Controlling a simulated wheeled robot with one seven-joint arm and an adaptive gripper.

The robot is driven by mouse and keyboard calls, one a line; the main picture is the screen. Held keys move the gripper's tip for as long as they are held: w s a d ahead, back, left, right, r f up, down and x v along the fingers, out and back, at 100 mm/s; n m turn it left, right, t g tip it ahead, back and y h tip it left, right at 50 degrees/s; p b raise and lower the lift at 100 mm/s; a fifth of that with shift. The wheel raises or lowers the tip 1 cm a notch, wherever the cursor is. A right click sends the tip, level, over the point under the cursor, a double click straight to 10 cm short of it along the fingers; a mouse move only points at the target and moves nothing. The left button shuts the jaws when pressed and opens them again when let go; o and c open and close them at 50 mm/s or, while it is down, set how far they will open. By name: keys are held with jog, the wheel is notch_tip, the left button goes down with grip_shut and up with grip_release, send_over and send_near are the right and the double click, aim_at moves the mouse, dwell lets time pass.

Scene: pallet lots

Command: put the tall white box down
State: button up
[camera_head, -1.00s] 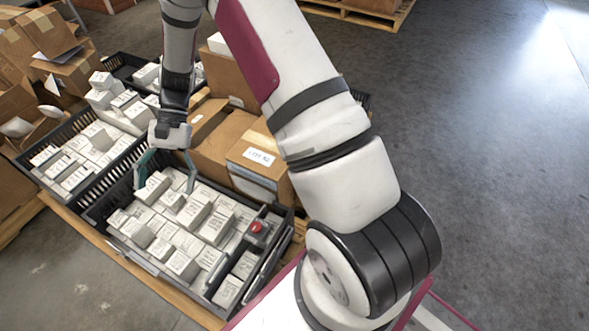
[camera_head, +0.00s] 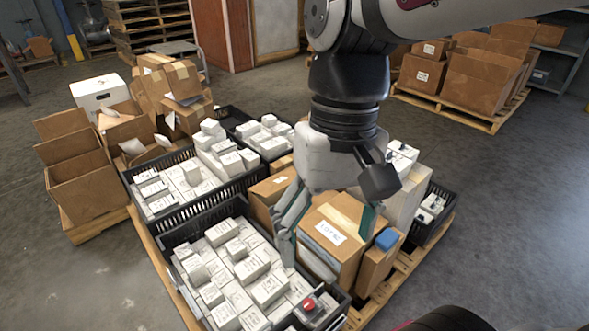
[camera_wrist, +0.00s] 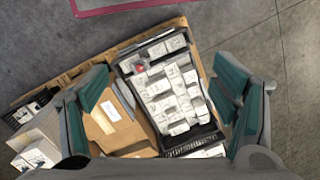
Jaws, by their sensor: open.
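Many white boxes fill the near black crate (camera_head: 185,292), some standing higher than others; I cannot tell which one is the tall white box. One raised white box (camera_head: 270,288) lies in the front part of this crate. My gripper (camera_head: 327,243) is open and empty, above the cartons beside the crate. In the wrist view my gripper (camera_wrist: 162,82) has its fingers wide apart, with the crate (camera_wrist: 127,85) of white boxes below and nothing between them. A larger white box (camera_head: 405,205) stands partly hidden behind my gripper.
A labelled brown carton (camera_head: 340,222) sits under my gripper, with a blue item (camera_head: 387,239) close by. A device with a red button (camera_head: 310,305) lies at the crate's right end. More crates and cartons crowd the pallet (camera_head: 405,272). Floor at right is clear.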

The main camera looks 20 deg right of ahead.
jog(key=s+d+n+t+h, duration=0.1)
jog(key=s+d, duration=0.1)
jog(key=s, duration=0.5)
jog(key=shift+s+d+f+t, duration=0.3)
jog(key=shift+s+d+f, duration=0.05)
jog(key=shift+s, duration=0.05)
notch_tip(320, 180, up, 35)
jog(key=t+p, duration=0.4)
jog(key=p, duration=2.9)
jog(key=shift+d+r+n, duration=0.15)
jog(key=shift+d+n, duration=0.05)
jog(key=shift+n, duration=0.1)
